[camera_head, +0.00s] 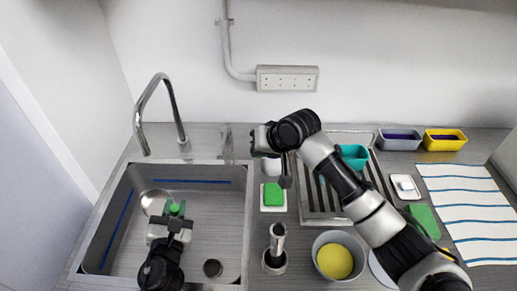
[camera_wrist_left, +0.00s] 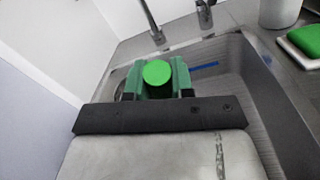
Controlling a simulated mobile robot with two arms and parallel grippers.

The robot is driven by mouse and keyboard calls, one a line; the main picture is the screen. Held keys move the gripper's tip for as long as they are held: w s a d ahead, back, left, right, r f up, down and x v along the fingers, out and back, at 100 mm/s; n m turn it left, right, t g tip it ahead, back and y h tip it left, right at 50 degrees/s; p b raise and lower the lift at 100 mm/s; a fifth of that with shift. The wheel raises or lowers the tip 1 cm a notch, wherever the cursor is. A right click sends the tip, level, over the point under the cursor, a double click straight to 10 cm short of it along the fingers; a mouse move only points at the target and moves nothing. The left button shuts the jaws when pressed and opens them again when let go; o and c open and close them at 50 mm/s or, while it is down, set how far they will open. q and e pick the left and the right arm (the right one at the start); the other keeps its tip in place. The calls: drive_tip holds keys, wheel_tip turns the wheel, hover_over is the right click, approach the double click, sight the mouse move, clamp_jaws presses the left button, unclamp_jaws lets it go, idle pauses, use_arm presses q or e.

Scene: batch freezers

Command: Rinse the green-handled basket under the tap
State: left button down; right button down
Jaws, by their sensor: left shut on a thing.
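The basket (camera_head: 153,202) shows as a round metal shape in the sink, below the tap's spout and partly hidden by my left gripper. Its green handle (camera_head: 175,208) is between the fingers of my left gripper (camera_head: 174,214), which is shut on it. In the left wrist view the handle's round green end (camera_wrist_left: 157,73) faces me and the basket's bowl is mostly hidden. The chrome tap (camera_head: 167,82) curves over the sink's back left; no water stream is visible. My right gripper (camera_head: 270,160) is above the counter right of the sink; its jaws are unclear.
The sink (camera_head: 246,215) has steep walls and a drain (camera_head: 212,268). Right of it are a green sponge (camera_head: 273,194), a metal cylinder (camera_head: 277,240), a grey bowl (camera_head: 320,243) holding something yellow, and a drying rack (camera_head: 311,205). A socket strip (camera_head: 287,78) is on the wall.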

use_arm(q)
drive_tip(key=s+d+b, duration=0.2)
drive_tip(key=s+d, duration=0.2)
drive_tip(key=s, duration=0.2)
drive_tip(key=shift+d+b, duration=0.3)
drive_tip(key=shift+d, duration=0.1)
drive_tip(key=shift+s+r, duration=0.1)
drive_tip(key=shift+s, duration=0.05)
idle(1.2)
drive_tip(key=s+d+r+p, duration=0.1)
drive_tip(key=s+d+r, duration=0.2)
drive_tip(key=s+r, duration=0.1)
drive_tip(key=shift+p, duration=0.3)
idle(1.4)
